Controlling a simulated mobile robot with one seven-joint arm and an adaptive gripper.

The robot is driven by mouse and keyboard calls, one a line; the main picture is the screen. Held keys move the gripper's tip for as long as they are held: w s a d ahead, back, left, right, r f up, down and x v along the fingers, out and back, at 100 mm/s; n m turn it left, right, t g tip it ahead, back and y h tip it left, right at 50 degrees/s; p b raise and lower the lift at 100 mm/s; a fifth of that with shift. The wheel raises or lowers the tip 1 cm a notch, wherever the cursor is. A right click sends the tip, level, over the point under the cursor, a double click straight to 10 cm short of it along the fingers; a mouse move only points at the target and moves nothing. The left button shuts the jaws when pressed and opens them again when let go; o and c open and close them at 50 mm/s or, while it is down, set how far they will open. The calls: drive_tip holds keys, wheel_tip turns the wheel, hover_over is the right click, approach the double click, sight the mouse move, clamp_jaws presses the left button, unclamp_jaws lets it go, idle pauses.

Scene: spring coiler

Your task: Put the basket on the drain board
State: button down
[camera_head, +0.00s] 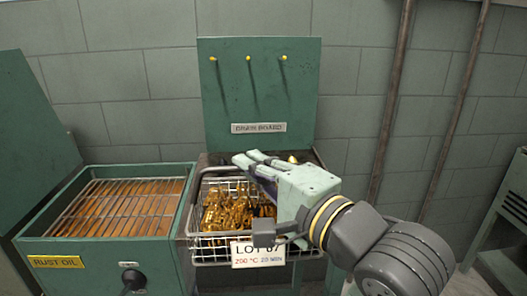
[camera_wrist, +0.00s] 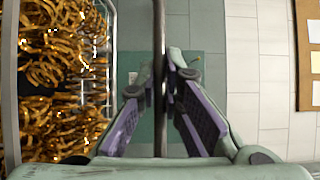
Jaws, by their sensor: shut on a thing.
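The wire basket (camera_head: 196,215) is full of shiny golden coiled springs (camera_head: 228,210) and has a label reading LOT 67 on its front. It is in front of the green drain board (camera_head: 290,95), an upright panel with several yellow-tipped pegs and a DRAIN BOARD plate. My gripper (camera_head: 254,163) is at the basket's right side. In the wrist view my gripper (camera_wrist: 164,78) is shut on a dark bar (camera_wrist: 159,30) running between its fingers, with the springs to the left. Whether the basket rests on the surface below cannot be told.
A green tank (camera_head: 110,245) labelled RUST OIL stands left of the basket, with a wire grate (camera_head: 120,205) over orange-brown contents and a raised lid (camera_head: 30,130). Two brown pipes (camera_head: 392,100) run down the wall at right. A green stand (camera_head: 500,225) is at the far right.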

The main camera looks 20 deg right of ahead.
drive_tip(key=w+d+f+p, duration=0.1)
drive_tip(key=w+d+f, duration=0.1)
drive_tip(key=w, duration=0.4)
drive_tip(key=w+d+f+p, duration=0.1)
drive_tip(key=w+d+f, duration=0.1)
drive_tip(key=w+d, duration=0.2)
drive_tip(key=shift+w+f, duration=0.35)
drive_tip(key=shift+w, duration=0.55)
drive_tip(key=shift+d, duration=0.1)
drive_tip(key=c, duration=2.2)
unclamp_jaws()
drive_tip(key=shift+f, duration=0.15)
drive_tip(key=o, duration=0.5)
drive_tip(key=b+v, duration=0.2)
drive_tip(key=v, duration=1)
